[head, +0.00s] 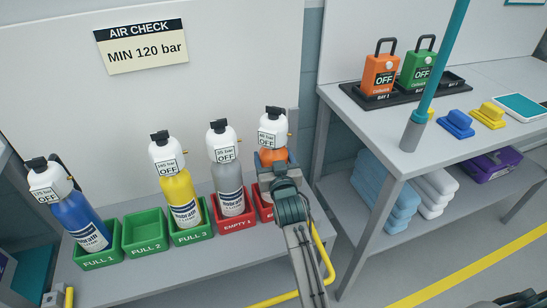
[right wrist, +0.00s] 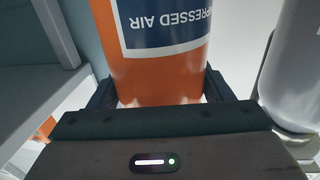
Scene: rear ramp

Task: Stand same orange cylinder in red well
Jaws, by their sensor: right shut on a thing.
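The orange cylinder (head: 272,156) has a white cap and a tag reading OFF; it stands about upright at the right end of the row. My right gripper (head: 275,168) is shut around its body. In the right wrist view the orange cylinder (right wrist: 158,70) fills the space between the two dark fingers (right wrist: 160,95). A red well (head: 263,205) is directly below or behind it, mostly hidden by my right arm; I cannot tell whether the cylinder's base is inside it. The red well marked EMPTY 1 (head: 238,224) holds a grey cylinder (head: 229,180). My left gripper is not seen.
Green wells hold a blue cylinder (head: 80,218) and a yellow cylinder (head: 180,195); the green well FULL 2 (head: 145,232) between them is empty. The grey cylinder is close beside the orange one. A side table (head: 440,115) stands at right.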

